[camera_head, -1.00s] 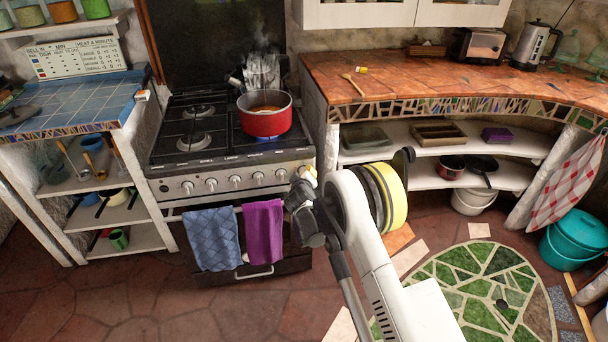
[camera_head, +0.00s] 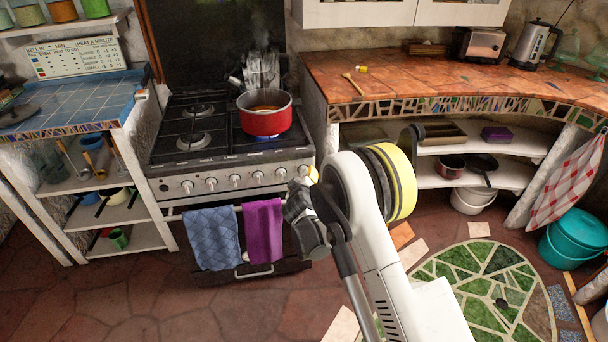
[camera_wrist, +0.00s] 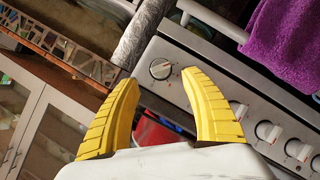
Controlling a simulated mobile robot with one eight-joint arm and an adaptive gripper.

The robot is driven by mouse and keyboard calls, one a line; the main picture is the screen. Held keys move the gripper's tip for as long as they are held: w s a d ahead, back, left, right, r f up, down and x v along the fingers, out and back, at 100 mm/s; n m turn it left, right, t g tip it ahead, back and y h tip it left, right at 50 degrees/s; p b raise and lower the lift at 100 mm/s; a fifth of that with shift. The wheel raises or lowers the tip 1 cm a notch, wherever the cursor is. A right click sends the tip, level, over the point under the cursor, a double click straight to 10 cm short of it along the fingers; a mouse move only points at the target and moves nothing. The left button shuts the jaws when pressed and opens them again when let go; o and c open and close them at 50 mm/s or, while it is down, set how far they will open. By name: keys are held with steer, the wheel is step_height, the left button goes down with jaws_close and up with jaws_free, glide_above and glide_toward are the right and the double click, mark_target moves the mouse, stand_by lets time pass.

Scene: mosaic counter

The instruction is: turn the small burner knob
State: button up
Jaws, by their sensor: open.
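The stove's front panel (camera_head: 225,182) carries a row of silver knobs. In the wrist view, the panel's end knob (camera_wrist: 160,69), a round dial with a red mark, shows between and just beyond my fingertips. My gripper (camera_wrist: 160,77) has two yellow ribbed fingers spread wide, with nothing between them; contact with the knob is not evident. In the head view my gripper (camera_head: 312,174) is at the right end of the panel, and my wrist hides much of it. The printed label by this knob is too small to read.
A red pot (camera_head: 266,122) steams on a lit burner. Blue (camera_head: 212,238) and purple (camera_head: 263,230) towels hang on the oven rail just below the knobs. More knobs (camera_wrist: 237,110) sit beside the end one. The tiled counter (camera_head: 400,80) is to the right.

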steer(key=v, duration=0.5)
steer(key=shift+s+r, duration=0.15)
steer(key=shift+s, duration=0.25)
steer(key=s+d+r+m+g+h, duration=0.1)
steer(key=s+d+r+m+g, duration=0.1)
steer(key=s+d+r, duration=0.6)
steer(key=s+d+r+m+g, duration=0.1)
steer(key=s+d+r+m, duration=0.25)
steer(key=d+r, duration=0.65)
steer(key=s+d+r+m+g, duration=0.1)
steer(key=s+d, duration=0.2)
steer(key=s, duration=1.1)
steer(key=s+d+m+g, duration=0.2)
steer(key=s+d, duration=0.2)
steer(key=s, duration=1)
steer(key=shift+r+g+y, duration=0.3)
steer(key=shift+r+y, duration=0.05)
steer(key=shift+y, duration=0.05)
